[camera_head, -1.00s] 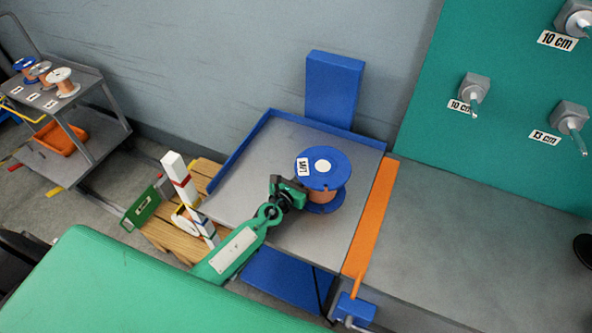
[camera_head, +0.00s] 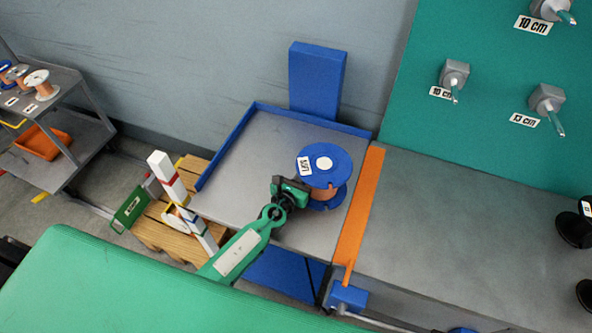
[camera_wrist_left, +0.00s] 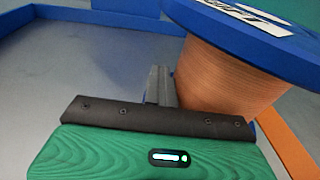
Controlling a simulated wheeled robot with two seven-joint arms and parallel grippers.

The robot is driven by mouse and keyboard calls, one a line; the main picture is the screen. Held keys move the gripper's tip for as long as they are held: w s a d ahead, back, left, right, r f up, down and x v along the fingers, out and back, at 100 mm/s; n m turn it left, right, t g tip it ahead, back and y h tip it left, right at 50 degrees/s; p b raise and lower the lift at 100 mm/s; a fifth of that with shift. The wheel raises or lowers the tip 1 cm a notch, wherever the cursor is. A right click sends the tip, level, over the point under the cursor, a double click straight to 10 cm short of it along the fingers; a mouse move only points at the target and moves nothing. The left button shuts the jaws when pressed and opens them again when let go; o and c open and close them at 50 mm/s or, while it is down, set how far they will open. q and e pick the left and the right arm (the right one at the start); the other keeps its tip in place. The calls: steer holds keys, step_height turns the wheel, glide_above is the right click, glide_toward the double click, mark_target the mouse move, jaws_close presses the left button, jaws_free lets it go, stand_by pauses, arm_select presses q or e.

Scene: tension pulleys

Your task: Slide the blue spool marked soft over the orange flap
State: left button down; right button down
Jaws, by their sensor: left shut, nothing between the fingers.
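The blue spool (camera_head: 325,165) with copper-coloured winding and a white label stands upright on the grey lift table, near its right edge. The label reads SOFT as far as I can make out. The orange flap (camera_head: 360,215) lies just right of the spool, between the lift table and the grey bench. My left gripper (camera_head: 296,190) is shut and empty at the spool's left side. In the left wrist view the closed fingers (camera_wrist_left: 160,86) are beside the copper winding (camera_wrist_left: 225,75), below the upper flange; whether they touch it I cannot tell. My right gripper is not in view.
The grey bench (camera_head: 460,220) right of the flap is clear near it; black spools (camera_head: 574,230) stand at its far right. A blue rim (camera_head: 225,145) edges the table's back and left. A striped post (camera_head: 180,200) and wooden pallet (camera_head: 150,235) are at left.

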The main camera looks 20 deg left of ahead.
mark_target(342, 195)
arm_select(q)
steer(key=shift+s+d, duration=0.25)
steer(key=shift+d, duration=1)
steer(key=shift+s+d, duration=0.2)
steer(key=shift+d, duration=1.05)
steer(key=shift+s+d, duration=0.2)
steer(key=shift+d, duration=2.3)
steer(key=shift+s+d, duration=0.2)
steer(key=shift+d, duration=1.3)
steer(key=shift+s+d+b, duration=0.1)
steer(key=shift+s+d, duration=0.15)
steer(key=shift+d, duration=1.05)
steer(key=shift+s+d+b, duration=0.15)
steer(key=shift+s+d, duration=0.15)
steer(key=shift+d, duration=1.05)
steer(key=shift+s+d+b, duration=0.1)
steer(key=shift+s+d, duration=0.15)
steer(key=shift+d, duration=1.05)
